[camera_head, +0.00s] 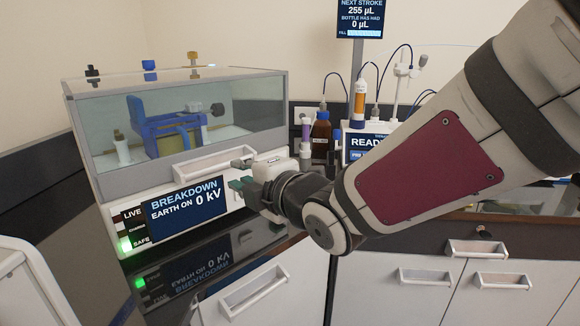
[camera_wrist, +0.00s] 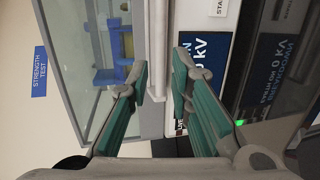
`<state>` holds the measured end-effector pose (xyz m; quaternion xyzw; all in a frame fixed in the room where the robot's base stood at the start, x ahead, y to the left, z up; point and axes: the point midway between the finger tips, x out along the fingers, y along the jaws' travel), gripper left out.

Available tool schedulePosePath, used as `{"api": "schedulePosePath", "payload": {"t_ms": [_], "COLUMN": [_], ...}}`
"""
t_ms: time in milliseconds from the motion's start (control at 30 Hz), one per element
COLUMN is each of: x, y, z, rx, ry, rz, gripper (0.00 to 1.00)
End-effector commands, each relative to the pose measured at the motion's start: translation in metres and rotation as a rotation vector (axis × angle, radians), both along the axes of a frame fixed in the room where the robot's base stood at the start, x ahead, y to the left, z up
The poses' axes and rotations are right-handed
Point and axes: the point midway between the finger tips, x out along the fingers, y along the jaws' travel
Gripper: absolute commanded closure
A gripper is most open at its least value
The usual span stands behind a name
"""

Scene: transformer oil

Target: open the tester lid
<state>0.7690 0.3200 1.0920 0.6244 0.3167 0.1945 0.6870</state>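The tester (camera_head: 115,215) stands on the dark bench at the left in the head view. Its clear-walled lid (camera_head: 255,142) is down, and a blue fixture shows through it. A white bar handle (camera_head: 212,163) runs along the lid's lower front edge. My gripper (camera_head: 238,174) is in front of the tester, at the right end of this handle. In the wrist view my gripper (camera_wrist: 161,76) is open, with its green-padded fingers on either side of the pale handle (camera_wrist: 157,45). Gaps show beside the handle; I cannot tell the exact depth.
The tester display (camera_head: 186,205) reads "BREAKDOWN EARTH ON 0 kV", and the green SAFE lamp (camera_head: 126,244) is lit. A brown bottle (camera_head: 320,137) and dispensing gear stand right of the tester, behind my arm. Drawers with handles (camera_head: 254,294) lie below the bench.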

Motion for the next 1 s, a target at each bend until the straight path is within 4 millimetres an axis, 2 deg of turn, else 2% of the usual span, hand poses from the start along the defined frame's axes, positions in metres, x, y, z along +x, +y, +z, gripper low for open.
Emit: {"api": "schedulePosePath", "payload": {"t_ms": [200, 500, 700, 1000], "x": [0.031, 0.065, 0.075, 0.076], "y": [0.028, 0.059, 0.068, 0.069], "z": [-0.011, -0.018, -0.02, -0.021], "rx": [0.003, 0.003, 0.001, 0.0], "ry": [0.006, 0.004, 0.003, 0.003], "rz": [0.001, 0.0, -0.002, -0.001], "gripper": [0.8, 0.8, 0.8, 0.8]}}
